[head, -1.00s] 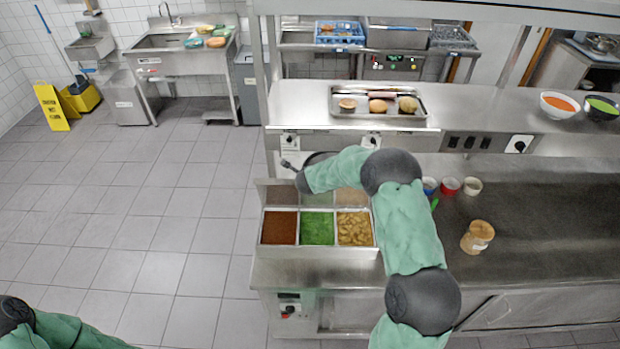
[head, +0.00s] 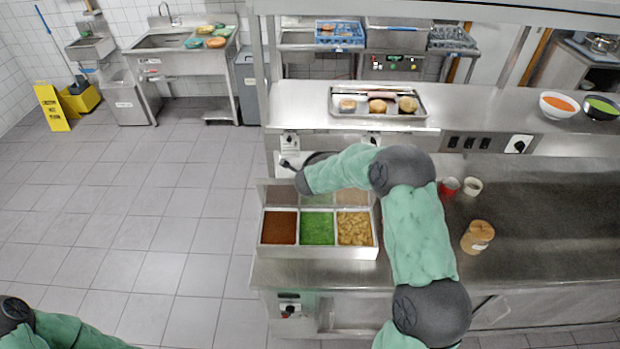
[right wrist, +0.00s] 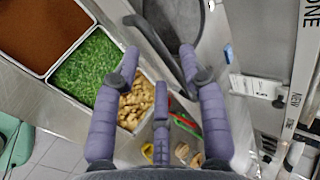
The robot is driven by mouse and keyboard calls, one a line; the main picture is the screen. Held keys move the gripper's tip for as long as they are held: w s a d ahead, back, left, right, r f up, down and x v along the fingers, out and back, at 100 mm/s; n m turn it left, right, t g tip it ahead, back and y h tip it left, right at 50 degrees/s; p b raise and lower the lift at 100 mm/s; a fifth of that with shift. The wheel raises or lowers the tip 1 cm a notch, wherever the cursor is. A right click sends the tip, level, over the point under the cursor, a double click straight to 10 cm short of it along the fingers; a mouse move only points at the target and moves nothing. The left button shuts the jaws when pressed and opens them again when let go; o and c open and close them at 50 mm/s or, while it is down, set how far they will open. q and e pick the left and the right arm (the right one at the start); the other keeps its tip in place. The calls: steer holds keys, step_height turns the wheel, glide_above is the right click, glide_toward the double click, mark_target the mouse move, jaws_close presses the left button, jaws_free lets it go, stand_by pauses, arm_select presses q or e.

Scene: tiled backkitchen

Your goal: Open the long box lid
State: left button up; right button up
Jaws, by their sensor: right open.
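The long box (head: 318,252) is a metal container at the counter's left end with brown, green and chickpea-like food in three compartments. Its lid (head: 275,194) stands raised along the back edge, uncovering the food and mirroring its colours. My right arm reaches over the box's right rear, hiding part of the lid. In the right wrist view my right gripper (right wrist: 160,68) is open, its fingers spread above the rear edge of the box. A dark bar runs between the fingers; whether they touch it I cannot tell. My left gripper is out of the head view.
A dark pan (right wrist: 175,18) lies behind the box. A red cup (head: 448,187), a white cup (head: 472,187) and a tan jar (head: 477,237) stand right of my arm. A tray (head: 345,112) of buns sits on the shelf above. The right counter is mostly clear.

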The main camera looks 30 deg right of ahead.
steer(key=v, duration=0.8)
steer(key=s+a+f+n+g+y, duration=0.15)
steer(key=s+a+f+n, duration=0.35)
steer(key=f, duration=0.5)
steer(key=s+a+f+n+g+y, duration=0.15)
steer(key=s+a+f+n, duration=0.3)
steer(key=f, duration=0.45)
steer(key=s+a+f+n+g+y, duration=0.2)
steer(key=s+a+f+n, duration=0.25)
steer(key=s, duration=0.35)
steer(key=s+a+f+n+g+y, duration=0.1)
steer(key=s+a+f+n+y, duration=0.15)
steer(key=s+a, duration=0.4)
steer(key=s+a+f+n+g+y, duration=0.2)
steer(key=s+a+f+n, duration=0.25)
steer(key=s, duration=0.45)
step_height(320, 180, down, 27)
steer(key=w+a+b, duration=0.1)
steer(key=w+b, duration=0.2)
steer(key=b, duration=2.6)
steer(key=shift+n+h, duration=0.35)
steer(key=shift+n, duration=0.05)
